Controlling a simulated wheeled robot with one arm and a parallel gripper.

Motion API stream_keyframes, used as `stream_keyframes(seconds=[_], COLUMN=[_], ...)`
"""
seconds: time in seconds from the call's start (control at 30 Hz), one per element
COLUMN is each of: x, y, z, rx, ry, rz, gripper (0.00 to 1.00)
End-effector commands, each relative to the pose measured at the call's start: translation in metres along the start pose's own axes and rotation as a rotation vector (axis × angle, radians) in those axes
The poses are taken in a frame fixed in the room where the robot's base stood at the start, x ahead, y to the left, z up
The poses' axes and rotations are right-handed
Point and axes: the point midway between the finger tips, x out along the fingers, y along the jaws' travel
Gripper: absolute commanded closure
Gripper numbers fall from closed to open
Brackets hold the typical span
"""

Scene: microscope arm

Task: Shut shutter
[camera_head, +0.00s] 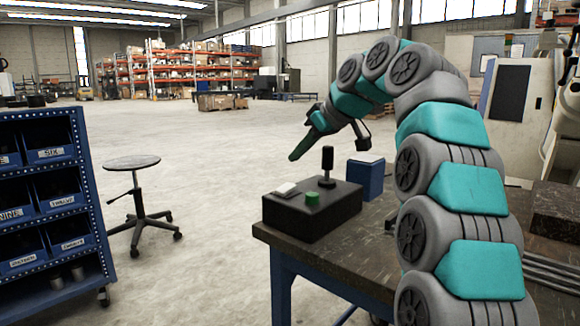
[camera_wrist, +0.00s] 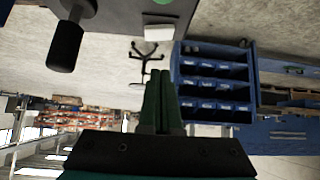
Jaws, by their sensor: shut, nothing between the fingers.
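A dark control box (camera_head: 325,215) sits on the workbench. On its top are a black lever (camera_head: 327,165), a green button (camera_head: 312,198) and a white switch (camera_head: 286,190). I cannot tell which part is the shutter. My gripper (camera_head: 293,157) is shut and empty, in the air above and behind the box, apart from it. The wrist view is upside down and shows the closed green fingers (camera_wrist: 160,76), the black lever (camera_wrist: 66,42) at upper left, the white switch (camera_wrist: 158,33) and an edge of the green button (camera_wrist: 163,2) at the top.
A blue block (camera_head: 366,178) stands on the workbench (camera_head: 385,235) just right of the box. A blue bin rack (camera_head: 45,215) and a stool (camera_head: 133,163) stand on the floor to the left. The space around my gripper is clear.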

Motion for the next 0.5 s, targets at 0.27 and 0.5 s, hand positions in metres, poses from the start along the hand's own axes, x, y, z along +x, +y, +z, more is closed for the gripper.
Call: stream_keyframes(seconds=[0.27, 0.5], x=[-0.043, -0.057], y=[0.000, -0.001], z=[-0.003, -0.001], rx=[-0.002, -0.001], ry=[0.004, 0.003], rz=[0.003, 0.002], gripper=[1.00, 1.00])
